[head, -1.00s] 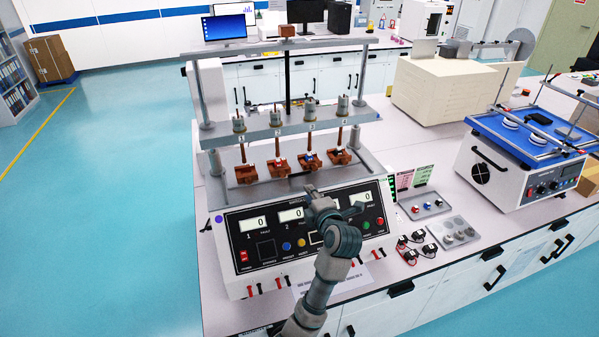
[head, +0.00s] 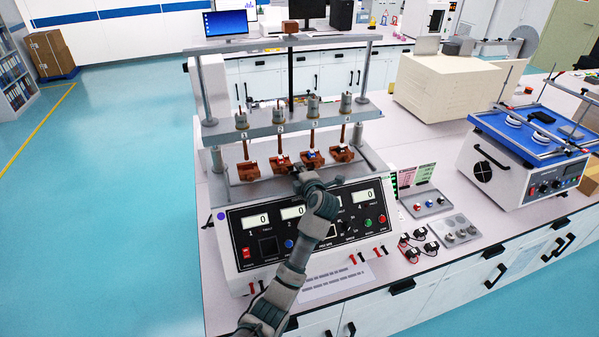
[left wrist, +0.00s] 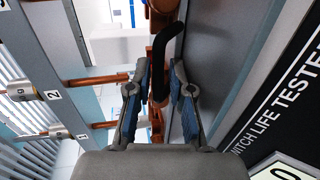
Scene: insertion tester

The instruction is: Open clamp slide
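The tester (head: 300,225) has a sloped black panel, and several brown clamps stand in a row on its deck under a grey crossbar (head: 290,125). My left gripper (head: 303,178) is in front of the third clamp from the left (head: 312,158), low over the deck's front edge. In the left wrist view its two fingers (left wrist: 163,78) stand apart, either side of a brown rod-like part (left wrist: 157,90) and a curved black handle (left wrist: 168,45). I cannot tell whether the fingers touch them. My right gripper is not in view.
Metal posts and the crossbar stand close above and behind the clamps. Right of the tester lie small trays (head: 428,202) and black connectors (head: 418,240). A blue-topped machine (head: 525,150) stands further right. A paper sheet (head: 335,281) lies in front.

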